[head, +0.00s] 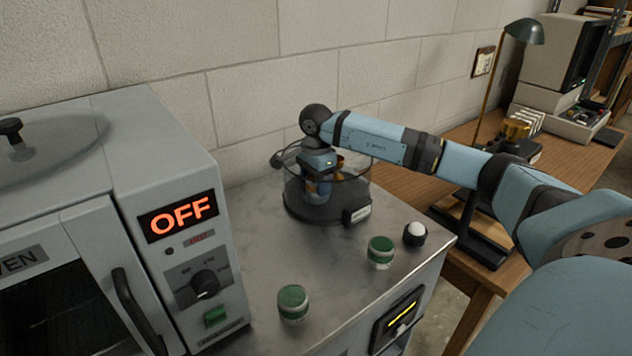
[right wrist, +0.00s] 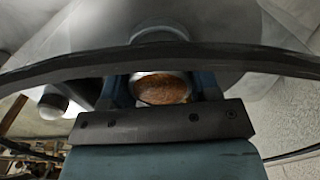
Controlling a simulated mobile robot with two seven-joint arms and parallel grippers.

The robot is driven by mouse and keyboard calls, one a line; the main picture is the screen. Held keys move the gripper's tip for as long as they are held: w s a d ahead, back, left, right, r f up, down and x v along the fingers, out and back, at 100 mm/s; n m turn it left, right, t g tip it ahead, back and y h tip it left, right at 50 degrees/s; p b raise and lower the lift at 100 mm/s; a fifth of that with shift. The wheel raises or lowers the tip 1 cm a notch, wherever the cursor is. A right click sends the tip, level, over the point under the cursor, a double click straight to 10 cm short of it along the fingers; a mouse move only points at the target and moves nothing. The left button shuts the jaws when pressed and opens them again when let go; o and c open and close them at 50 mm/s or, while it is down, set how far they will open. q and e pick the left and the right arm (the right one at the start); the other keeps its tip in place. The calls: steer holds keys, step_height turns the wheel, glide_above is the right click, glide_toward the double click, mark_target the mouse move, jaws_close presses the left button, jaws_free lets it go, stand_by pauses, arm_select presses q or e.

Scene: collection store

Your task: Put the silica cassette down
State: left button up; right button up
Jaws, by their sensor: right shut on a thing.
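My right gripper (head: 319,188) is down inside a round clear vessel (head: 293,196) with a dark base on the metal top. In the right wrist view it is shut on a round thing with an orange-brown face and a pale rim, which I take for the silica cassette (right wrist: 162,90). Its lower part is hidden, so I cannot tell whether it touches the vessel's floor. The vessel's dark rim crosses the right wrist view. My left gripper is not in view.
Two green-topped jars (head: 292,302) (head: 380,252) and a white-topped dark knob (head: 415,234) stand on the metal top (head: 245,250). An oven (head: 180,230) reading OFF is at left. A wooden desk (head: 455,150) with a lamp (head: 525,31) is at right.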

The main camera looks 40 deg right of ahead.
steer(key=shift+f, duration=0.25)
steer(key=o, duration=0.9)
steer(key=shift+o, duration=0.2)
step_height(320, 180, up, 13)
steer(key=shift+p, duration=0.3)
steer(key=shift+f, duration=0.15)
